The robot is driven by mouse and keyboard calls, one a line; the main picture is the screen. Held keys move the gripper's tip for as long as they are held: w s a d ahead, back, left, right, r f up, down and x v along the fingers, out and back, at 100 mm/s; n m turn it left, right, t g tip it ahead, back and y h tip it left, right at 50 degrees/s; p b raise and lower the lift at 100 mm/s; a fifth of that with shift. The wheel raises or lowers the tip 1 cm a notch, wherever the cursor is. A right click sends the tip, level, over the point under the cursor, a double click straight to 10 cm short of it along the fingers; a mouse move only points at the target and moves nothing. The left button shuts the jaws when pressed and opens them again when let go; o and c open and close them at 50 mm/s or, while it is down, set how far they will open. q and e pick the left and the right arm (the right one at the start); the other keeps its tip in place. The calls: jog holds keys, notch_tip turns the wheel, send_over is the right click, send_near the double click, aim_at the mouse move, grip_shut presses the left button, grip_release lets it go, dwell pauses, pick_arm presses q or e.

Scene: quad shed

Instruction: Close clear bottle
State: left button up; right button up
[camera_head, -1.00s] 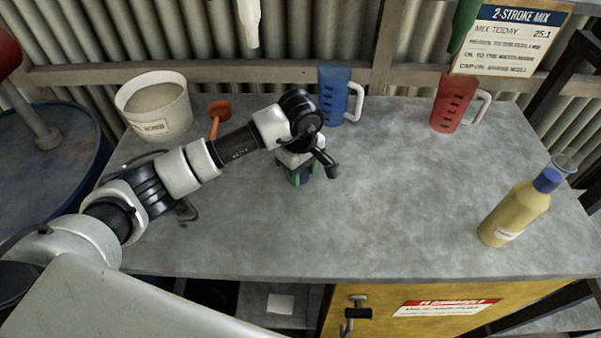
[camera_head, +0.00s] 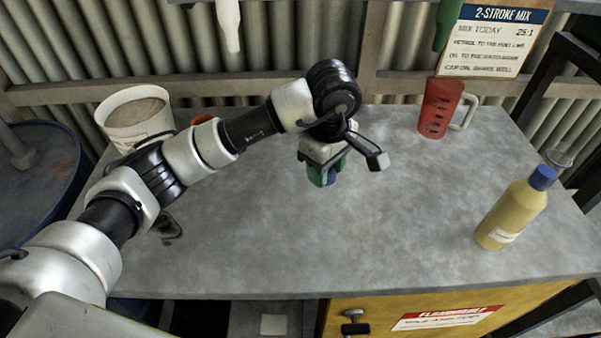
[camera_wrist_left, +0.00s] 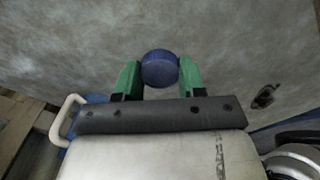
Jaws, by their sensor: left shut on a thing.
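My left gripper (camera_head: 326,176) hangs over the middle of the grey bench, its green fingers shut on a round blue cap (camera_wrist_left: 160,68). The cap is clear between the fingertips in the left wrist view and only partly seen in the head view. A bottle (camera_head: 510,218) with yellowish contents stands upright at the bench's right side, well apart from the gripper. A blue piece (camera_head: 542,177) sits at its top, with a clear round rim (camera_head: 559,158) just behind or above; I cannot tell whether they join. My right gripper is not in view.
A red jug (camera_head: 438,108) stands at the back right, and a white bucket (camera_head: 135,122) at the back left. A blue jug (camera_wrist_left: 95,98) shows partly in the left wrist view. A small dark hooked item (camera_head: 170,230) lies on the left. The bench between gripper and bottle is clear.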

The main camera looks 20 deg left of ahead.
pick_arm(q)
jog(key=d+r, duration=0.1)
jog(key=s+d+r, duration=0.1)
jog(key=d, duration=0.1)
dwell(0.4)
